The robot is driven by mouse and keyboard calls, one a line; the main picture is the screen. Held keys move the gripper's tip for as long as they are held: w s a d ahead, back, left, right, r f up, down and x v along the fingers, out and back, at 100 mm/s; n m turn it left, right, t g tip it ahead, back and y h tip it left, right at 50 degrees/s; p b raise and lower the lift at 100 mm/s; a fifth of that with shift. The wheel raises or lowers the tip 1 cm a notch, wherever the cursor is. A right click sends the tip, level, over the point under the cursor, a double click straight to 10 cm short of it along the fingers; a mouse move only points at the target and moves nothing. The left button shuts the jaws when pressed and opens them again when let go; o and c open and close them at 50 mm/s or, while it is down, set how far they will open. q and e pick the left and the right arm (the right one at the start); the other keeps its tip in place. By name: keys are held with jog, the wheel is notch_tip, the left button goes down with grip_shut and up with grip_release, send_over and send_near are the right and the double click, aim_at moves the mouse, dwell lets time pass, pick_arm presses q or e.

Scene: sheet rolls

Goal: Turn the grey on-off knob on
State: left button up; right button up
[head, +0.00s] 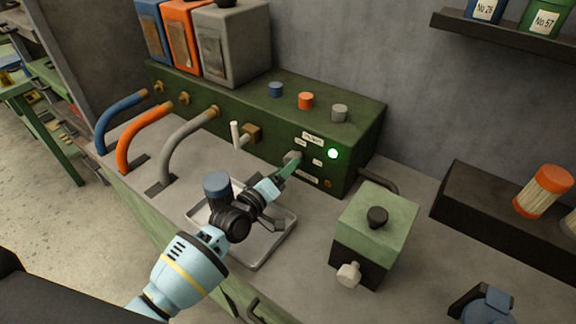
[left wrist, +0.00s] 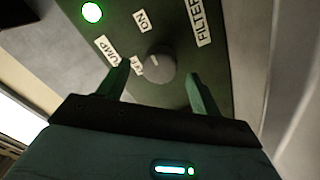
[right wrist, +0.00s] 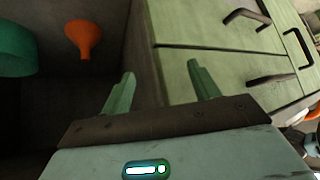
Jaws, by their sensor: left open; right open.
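The grey knob (left wrist: 160,67) sits on the green panel among labels. In the left wrist view a short pale mark on it faces the partly hidden OFF label (left wrist: 136,65); the ON label (left wrist: 142,21) lies farther up. In the head view the knob (head: 292,157) is partly covered by my left gripper (head: 287,168). My left gripper (left wrist: 158,75) is open, one finger on each side of the knob, with visible gaps; I cannot tell its depth around it. My right gripper (right wrist: 161,75) is open and empty, away from the panel, near green drawers.
A green lamp (head: 333,153) glows on the panel beside the knob. A metal tray (head: 257,258) lies below my left gripper. A green-topped box (head: 379,220) with a pale knob stands to the right. A lever (head: 236,135) and curved pipes (head: 190,140) are to the left.

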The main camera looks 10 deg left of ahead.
pick_arm(q)
jog(key=v, duration=0.5)
dwell(0.5)
jog(key=shift+s, duration=0.15)
